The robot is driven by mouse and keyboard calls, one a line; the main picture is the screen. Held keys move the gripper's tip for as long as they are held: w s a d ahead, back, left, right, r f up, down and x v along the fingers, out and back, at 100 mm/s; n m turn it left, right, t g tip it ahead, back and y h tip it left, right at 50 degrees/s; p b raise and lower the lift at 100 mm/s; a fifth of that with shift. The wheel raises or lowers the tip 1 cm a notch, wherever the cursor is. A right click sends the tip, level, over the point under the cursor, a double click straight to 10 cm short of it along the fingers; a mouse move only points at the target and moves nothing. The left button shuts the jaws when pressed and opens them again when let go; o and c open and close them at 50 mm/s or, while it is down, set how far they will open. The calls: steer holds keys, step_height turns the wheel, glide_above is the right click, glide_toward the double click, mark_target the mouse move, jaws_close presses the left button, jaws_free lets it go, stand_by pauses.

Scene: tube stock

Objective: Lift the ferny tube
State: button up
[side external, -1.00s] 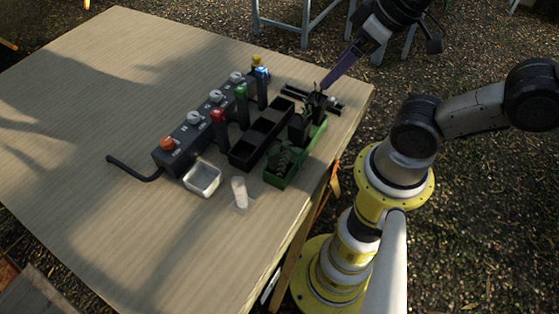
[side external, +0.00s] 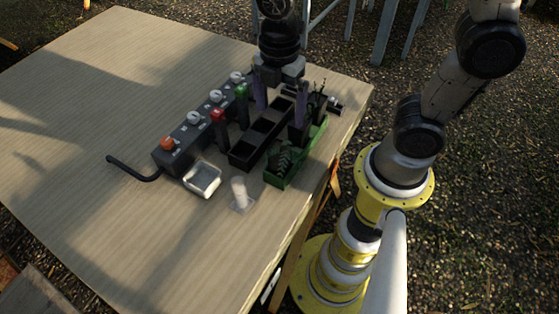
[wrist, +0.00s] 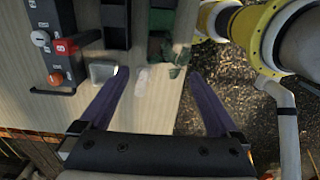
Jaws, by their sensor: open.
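A grey control box (side external: 180,150) with knobs stands left of the tubes. A black compartment tray (side external: 240,160) and a green tray (side external: 284,180) with dark leafy items lie to the right. The table's left is free.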

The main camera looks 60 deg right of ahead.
mark_target(279, 148)
step_height(279, 148, down, 13)
steer(key=shift+d+f, duration=0.1)
steer(key=shift+f, duration=0.1)
jaws_close()
stand_by(0.8)
steer(key=shift+w, duration=0.1)
